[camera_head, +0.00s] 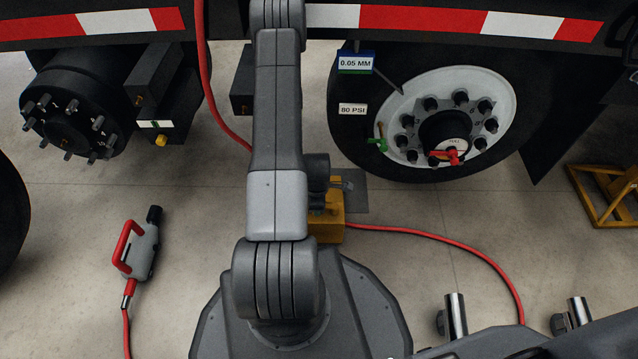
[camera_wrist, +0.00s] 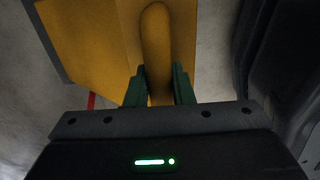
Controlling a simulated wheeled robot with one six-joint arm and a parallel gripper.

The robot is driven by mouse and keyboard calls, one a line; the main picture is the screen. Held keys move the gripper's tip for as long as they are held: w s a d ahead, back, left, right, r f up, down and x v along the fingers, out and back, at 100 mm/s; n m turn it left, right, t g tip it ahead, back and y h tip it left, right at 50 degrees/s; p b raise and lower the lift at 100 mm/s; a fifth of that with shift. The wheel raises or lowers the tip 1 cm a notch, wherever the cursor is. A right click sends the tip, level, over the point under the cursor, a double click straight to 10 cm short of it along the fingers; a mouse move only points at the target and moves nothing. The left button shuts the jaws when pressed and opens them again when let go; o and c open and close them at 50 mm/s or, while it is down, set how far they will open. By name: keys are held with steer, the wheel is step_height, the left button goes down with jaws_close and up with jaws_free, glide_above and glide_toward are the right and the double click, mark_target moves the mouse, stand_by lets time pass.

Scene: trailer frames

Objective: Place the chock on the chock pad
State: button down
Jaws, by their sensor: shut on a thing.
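The yellow chock (camera_head: 330,232) shows just right of my arm in the head view, partly hidden behind the arm. My gripper (camera_wrist: 161,88) is shut on the handle of the chock (camera_wrist: 105,40), with a green finger on each side of it in the wrist view. The chock pad (camera_head: 357,200) appears to be the flat dark grey plate on the floor behind the chock, close to the wheel. The chock overlaps its near edge in the picture. I cannot tell whether the chock touches the floor or the pad.
A tyre with a white wheel (camera_head: 500,100) stands behind the plate. A red hose (camera_head: 440,237) runs along the floor to the right. A grey and red tool (camera_head: 142,250) lies at left. A yellow stand (camera_head: 598,205) is at far right.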

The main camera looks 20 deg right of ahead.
steer(key=w+d+b, duration=0.1)
steer(key=w, duration=0.2)
steer(key=w+d, duration=0.1)
steer(key=w, duration=0.3)
steer(key=w+d+b, duration=0.1)
steer(key=w, duration=0.3)
steer(key=shift+w+d+b, duration=0.15)
steer(key=shift+w+b, duration=0.05)
steer(key=shift+b, duration=0.15)
steer(key=shift+f+b, duration=1.05)
steer(key=shift+f, duration=0.65)
steer(key=c, duration=1.3)
jaws_free()
steer(key=shift+o, duration=0.2)
step_height(320, 180, up, 12)
steer(key=p, duration=0.4)
steer(key=shift+s+p, duration=0.3)
steer(key=shift+s, duration=0.05)
